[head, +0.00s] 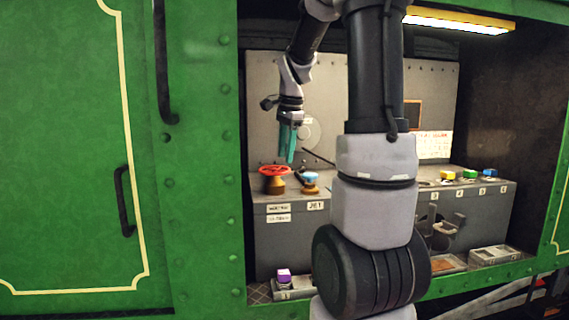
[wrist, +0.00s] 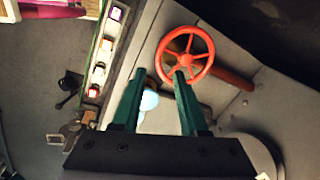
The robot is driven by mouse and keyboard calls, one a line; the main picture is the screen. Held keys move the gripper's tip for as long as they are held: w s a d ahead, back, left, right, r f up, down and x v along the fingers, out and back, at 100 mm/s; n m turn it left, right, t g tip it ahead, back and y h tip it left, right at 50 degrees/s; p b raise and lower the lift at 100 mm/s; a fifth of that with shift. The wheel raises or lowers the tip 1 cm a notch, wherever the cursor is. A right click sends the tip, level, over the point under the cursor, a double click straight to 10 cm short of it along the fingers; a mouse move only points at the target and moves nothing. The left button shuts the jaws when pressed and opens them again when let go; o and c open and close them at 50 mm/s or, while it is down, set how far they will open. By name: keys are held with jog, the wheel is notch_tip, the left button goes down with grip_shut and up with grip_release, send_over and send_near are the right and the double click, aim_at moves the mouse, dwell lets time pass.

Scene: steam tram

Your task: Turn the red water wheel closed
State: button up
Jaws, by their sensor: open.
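The red water wheel (head: 274,170) sits on a brass-coloured stem on top of the grey cabinet, at its left end. In the wrist view the red wheel (wrist: 185,56) shows its spokes and hub, beyond the fingertips. My gripper (head: 289,160) points down just above the cabinet top, slightly right of the wheel. Its two teal fingers are apart and empty in the wrist view (wrist: 160,76), with the right fingertip overlapping the wheel's lower rim in the picture. I cannot tell whether it touches.
A blue-topped valve (head: 310,180) stands right beside the wheel; it shows pale blue between my fingers. Yellow, green and blue knobs (head: 469,174) line the right cabinet. A purple-topped item (head: 284,276) sits low down. The green wall (head: 200,150) borders the opening. My arm hides the middle.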

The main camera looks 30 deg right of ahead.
notch_tip(320, 180, up, 6)
jog(key=s, duration=0.1)
jog(key=shift+s+r, duration=0.15)
jog(key=shift+r, duration=0.05)
dwell(0.3)
